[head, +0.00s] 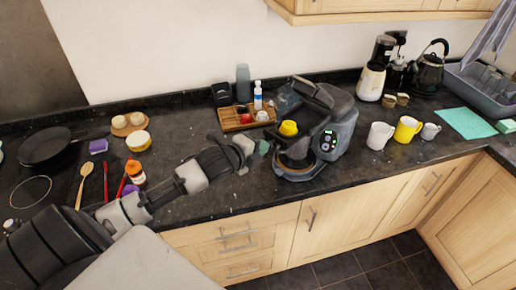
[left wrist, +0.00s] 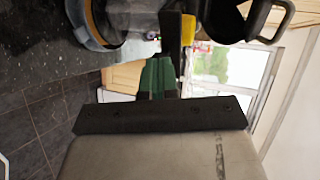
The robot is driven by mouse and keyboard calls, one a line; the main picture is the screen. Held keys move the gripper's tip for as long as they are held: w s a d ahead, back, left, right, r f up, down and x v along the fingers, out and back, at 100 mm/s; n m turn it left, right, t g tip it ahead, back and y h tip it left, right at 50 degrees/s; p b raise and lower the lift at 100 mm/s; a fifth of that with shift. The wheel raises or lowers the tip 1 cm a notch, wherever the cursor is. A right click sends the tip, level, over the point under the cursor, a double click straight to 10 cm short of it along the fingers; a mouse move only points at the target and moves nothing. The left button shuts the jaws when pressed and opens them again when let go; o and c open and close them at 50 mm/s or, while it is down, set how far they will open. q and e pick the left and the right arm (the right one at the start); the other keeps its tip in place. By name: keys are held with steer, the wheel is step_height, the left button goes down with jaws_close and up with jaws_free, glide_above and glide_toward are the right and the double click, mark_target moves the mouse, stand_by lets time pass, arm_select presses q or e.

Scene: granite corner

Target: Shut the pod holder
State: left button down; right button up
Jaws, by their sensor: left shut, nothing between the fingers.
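The dark grey coffee machine (head: 342,120) stands on the counter in the middle of the head view. Its top part (head: 312,95) is tilted up at the back left, so the pod holder looks open. A yellow piece (head: 288,128) shows at the machine's left side; I cannot tell whether it is in the holder. My left gripper (head: 263,147) is shut and empty, just left of the machine's front. In the left wrist view its green fingers (left wrist: 157,77) are together, close to the machine; contact cannot be told. My right gripper is not in view.
A wooden tray (head: 247,116) with small items stands behind my left gripper. White (head: 379,136) and yellow (head: 407,129) mugs stand right of the machine. An orange-capped bottle (head: 135,172) and utensils lie near my left arm. Counter directly before the machine is clear.

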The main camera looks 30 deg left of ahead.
mark_target(283, 130)
arm_select(q)
steer(key=w, duration=0.2)
steer(key=w+d+b, duration=0.1)
steer(key=w, duration=0.5)
steer(key=shift+w+d+b, duration=0.25)
steer(key=shift+d+b, duration=0.05)
steer(key=shift+b, duration=0.1)
steer(key=shift+r, duration=0.2)
steer(key=shift+a, duration=0.1)
